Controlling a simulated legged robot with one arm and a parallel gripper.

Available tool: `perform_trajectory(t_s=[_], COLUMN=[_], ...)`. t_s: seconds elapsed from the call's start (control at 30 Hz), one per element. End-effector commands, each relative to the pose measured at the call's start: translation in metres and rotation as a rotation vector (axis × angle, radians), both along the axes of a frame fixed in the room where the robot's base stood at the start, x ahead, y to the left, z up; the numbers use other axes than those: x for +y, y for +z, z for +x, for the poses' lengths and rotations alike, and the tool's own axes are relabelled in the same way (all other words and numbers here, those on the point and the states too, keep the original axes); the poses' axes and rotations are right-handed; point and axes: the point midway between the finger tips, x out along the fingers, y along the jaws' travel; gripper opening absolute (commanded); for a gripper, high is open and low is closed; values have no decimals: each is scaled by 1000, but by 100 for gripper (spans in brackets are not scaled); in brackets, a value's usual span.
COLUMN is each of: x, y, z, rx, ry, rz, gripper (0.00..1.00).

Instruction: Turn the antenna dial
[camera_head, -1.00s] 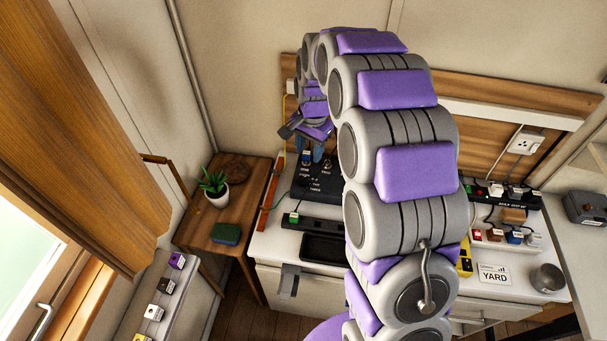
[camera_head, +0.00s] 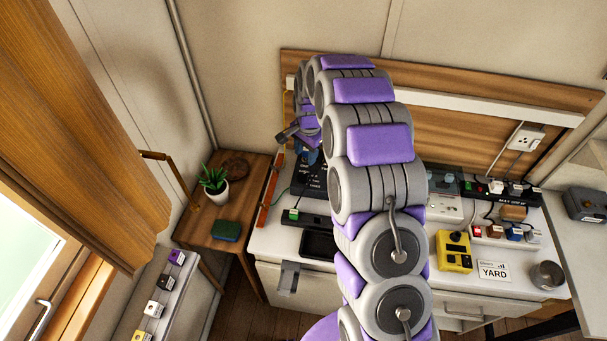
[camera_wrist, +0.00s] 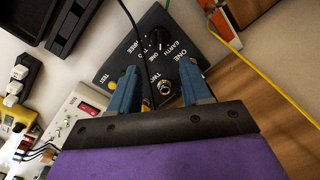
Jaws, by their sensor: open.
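A dark box (camera_wrist: 143,48) with white lettering, including EARTH, ONE, THREE and TEST, lies below my gripper in the wrist view. It carries a small black dial (camera_wrist: 156,40) and a round metal socket (camera_wrist: 164,87). The dark box also shows in the head view (camera_head: 309,186), partly hidden by my arm. My gripper (camera_wrist: 160,66) is open, with its two blue fingers apart over the box. The socket shows between the fingers and the dial lies beyond their tips. I cannot tell whether the fingers touch the box. In the head view, my gripper (camera_head: 307,156) is partly hidden.
A wooden side table with a potted plant (camera_head: 214,184) and a green sponge-like block (camera_head: 227,231) stands left. A yellow cable (camera_wrist: 262,80) runs beside the box.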

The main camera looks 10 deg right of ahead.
Motion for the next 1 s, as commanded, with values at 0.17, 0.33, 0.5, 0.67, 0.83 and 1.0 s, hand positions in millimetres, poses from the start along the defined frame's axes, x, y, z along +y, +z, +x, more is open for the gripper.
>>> perform_trajectory(t_s=[0.17,0.33,0.5,0.67,0.83,1.0], x=[2,3,4,5,5,5], y=[-40,-73,-100,-109,-110,-109], z=[1,4,6,7,7,7], rx=[5,2,3,1,-1,-1], ry=[-1,0,0,1,0,0], rz=[0,0,-1,-1,-1,-1], gripper=[48,48,48,48,48,38])
